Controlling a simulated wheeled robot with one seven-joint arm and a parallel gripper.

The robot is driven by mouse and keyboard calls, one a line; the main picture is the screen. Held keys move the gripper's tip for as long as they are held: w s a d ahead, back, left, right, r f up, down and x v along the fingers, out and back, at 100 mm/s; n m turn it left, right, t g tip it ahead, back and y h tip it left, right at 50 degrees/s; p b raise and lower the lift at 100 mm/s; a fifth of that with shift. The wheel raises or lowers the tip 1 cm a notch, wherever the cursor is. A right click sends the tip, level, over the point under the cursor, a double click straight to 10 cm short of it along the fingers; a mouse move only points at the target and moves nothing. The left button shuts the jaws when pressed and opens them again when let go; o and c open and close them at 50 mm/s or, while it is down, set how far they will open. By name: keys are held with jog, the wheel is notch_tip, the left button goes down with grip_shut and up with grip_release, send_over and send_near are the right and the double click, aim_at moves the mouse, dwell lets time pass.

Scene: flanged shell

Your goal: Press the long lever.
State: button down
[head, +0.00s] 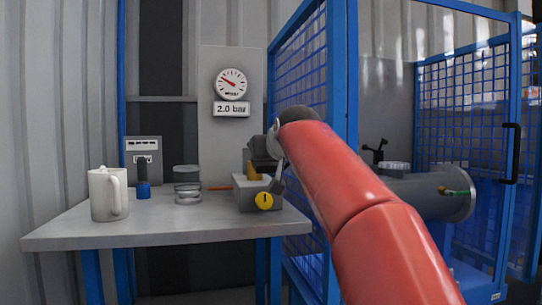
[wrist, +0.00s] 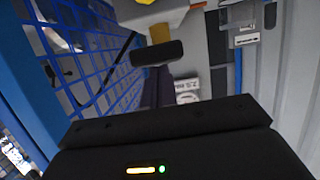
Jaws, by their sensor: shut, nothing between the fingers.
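The grey box (head: 245,193) with a round yellow warning disc (head: 264,201) stands at the table's right end. A yellow upright piece (head: 249,170) rises from it; the wrist view shows a yellow stem (wrist: 161,35) with a wide black pad (wrist: 157,53), which looks like the long lever. A thin grey bar (head: 279,178) shows beside the box, partly behind my arm. My gripper (head: 262,152) is dark, above the box, partly hidden by my red arm. In the wrist view my gripper (wrist: 170,118) is shut and empty, apart from the pad.
On the table (head: 150,231) stand a white mug (head: 105,194), a blue-based black item (head: 143,182) and a clear stacked container (head: 187,183). A gauge (head: 231,84) reading 2.0 bar hangs behind. Blue mesh fencing (head: 300,75) stands to the right. The table's front middle is clear.

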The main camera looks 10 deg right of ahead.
jog(key=shift+w+f+g, duration=0.15)
jog(key=shift+f, duration=0.35)
jog(key=shift+w+f+g, duration=0.15)
jog(key=shift+f, duration=0.35)
notch_tip(320, 180, up, 6)
jog(key=f+p, duration=0.1)
jog(key=p, duration=0.3)
jog(key=s+f+b+v, duration=0.1)
jog(key=f+v, duration=0.1)
jog(key=v, duration=0.9)
jog(key=shift+f, duration=0.2)
jog(key=s+f+g+p, duration=0.4)
jog(key=s+f, duration=0.8)
jog(key=f, duration=0.4)
jog(key=s+a+f+g+p, duration=0.1)
jog(key=s+f+g+p, duration=0.2)
jog(key=s+f, duration=1)
notch_tip(320, 180, down, 4)
jog(key=shift+r+g+p, duration=0.15)
jog(key=shift+g+p, duration=0.25)
jog(key=shift+g, duration=0.2)
